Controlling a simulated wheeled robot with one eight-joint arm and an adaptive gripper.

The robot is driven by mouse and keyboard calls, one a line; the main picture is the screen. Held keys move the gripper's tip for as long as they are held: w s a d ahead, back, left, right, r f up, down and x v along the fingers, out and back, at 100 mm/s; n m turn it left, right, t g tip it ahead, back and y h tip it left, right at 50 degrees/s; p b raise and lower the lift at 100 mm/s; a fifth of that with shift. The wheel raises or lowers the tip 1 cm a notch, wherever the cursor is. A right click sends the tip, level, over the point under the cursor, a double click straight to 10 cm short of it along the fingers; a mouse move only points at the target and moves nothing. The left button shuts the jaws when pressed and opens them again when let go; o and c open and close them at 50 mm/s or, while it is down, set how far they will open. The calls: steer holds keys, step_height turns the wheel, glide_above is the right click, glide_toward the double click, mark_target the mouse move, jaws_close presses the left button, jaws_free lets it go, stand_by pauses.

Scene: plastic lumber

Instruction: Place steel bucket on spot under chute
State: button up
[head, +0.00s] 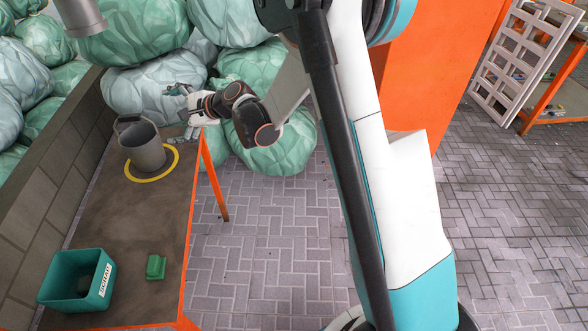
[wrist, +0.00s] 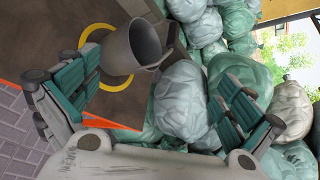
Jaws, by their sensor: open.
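The grey steel bucket (head: 143,147) stands upright on the brown table, inside the yellow ring (head: 152,179) that marks the spot. Its base covers part of the ring's inside, toward the far left. The wrist view shows the bucket (wrist: 126,48) and the ring (wrist: 108,123) too. A grey chute pipe (head: 80,16) hangs at the top left in the head view. My gripper (head: 181,112) is open and empty, right of the bucket and apart from it.
A teal scrap bin (head: 62,278) and a small green block (head: 156,267) are on the table's near part. A grey block wall (head: 50,180) runs along the table's left side. Wrapped green bales (head: 150,92) are piled behind. The table's middle is clear.

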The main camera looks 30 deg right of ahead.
steer(key=s+d+r+n+g+h, duration=0.1)
steer(key=s+d+r+n, duration=0.15)
steer(key=s, duration=0.25)
steer(key=s+d+r+n+h, duration=0.1)
steer(key=s+r+n, duration=0.1)
steer(key=s+r, duration=0.2)
steer(key=s+d+n+h, duration=0.4)
steer(key=s+d+n, duration=0.2)
steer(key=s, duration=0.9)
steer(key=s+d+n+g+h, duration=0.1)
steer(key=s+d+n+h, duration=0.2)
steer(key=s, duration=1.2)
steer(key=d+n, duration=0.3)
steer(key=d, duration=0.2)
steer(key=shift+s+r+h, duration=0.2)
steer(key=shift+s+h, duration=0.05)
steer(key=shift+h, duration=0.15)
steer(key=shift+d, duration=0.1)
